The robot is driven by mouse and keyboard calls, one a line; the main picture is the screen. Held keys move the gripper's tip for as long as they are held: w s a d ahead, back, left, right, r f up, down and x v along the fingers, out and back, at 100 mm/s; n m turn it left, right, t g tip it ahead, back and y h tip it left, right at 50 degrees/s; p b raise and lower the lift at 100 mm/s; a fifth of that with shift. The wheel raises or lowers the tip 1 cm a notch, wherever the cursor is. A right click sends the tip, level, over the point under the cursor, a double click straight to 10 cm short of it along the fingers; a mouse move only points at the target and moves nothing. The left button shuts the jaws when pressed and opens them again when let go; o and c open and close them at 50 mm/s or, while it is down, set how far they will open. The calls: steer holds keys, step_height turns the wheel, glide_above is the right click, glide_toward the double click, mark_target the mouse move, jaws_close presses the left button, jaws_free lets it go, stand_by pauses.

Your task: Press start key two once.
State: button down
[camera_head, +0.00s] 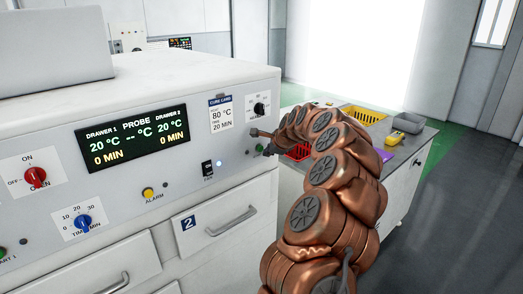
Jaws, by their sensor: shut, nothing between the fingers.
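The white oven-like cabinet's control panel (200,171) fills the left and middle of the head view. A small green key (259,148) sits near the panel's right edge and seems to be start key two. Its label cannot be read. Another green key (3,252), marked as start 1, is cut off at the left edge. My copper arm arches up from the lower right and bends toward the panel. My gripper (266,149) is at the panel's right edge, close beside the small green key, shut and empty. The arm hides part of it, and contact cannot be told.
The panel also has a lit display (133,136), a red knob (36,177), a blue timer knob (83,221), a yellow alarm button (148,194) and a black switch (208,169). Drawer 2 (213,221) is below. A side bench (410,143) holds a yellow crate (362,115). Open floor lies right.

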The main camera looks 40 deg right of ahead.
steer(key=shift+w, duration=0.2)
steer(key=shift+w, duration=0.2)
steer(key=shift+w, duration=0.45)
stand_by(0.8)
steer(key=shift+s, duration=0.1)
stand_by(0.3)
steer(key=shift+s, duration=0.75)
steer(key=shift+b, duration=0.3)
steer(key=shift+s+b, duration=1.25)
steer(key=shift+s, duration=1.3)
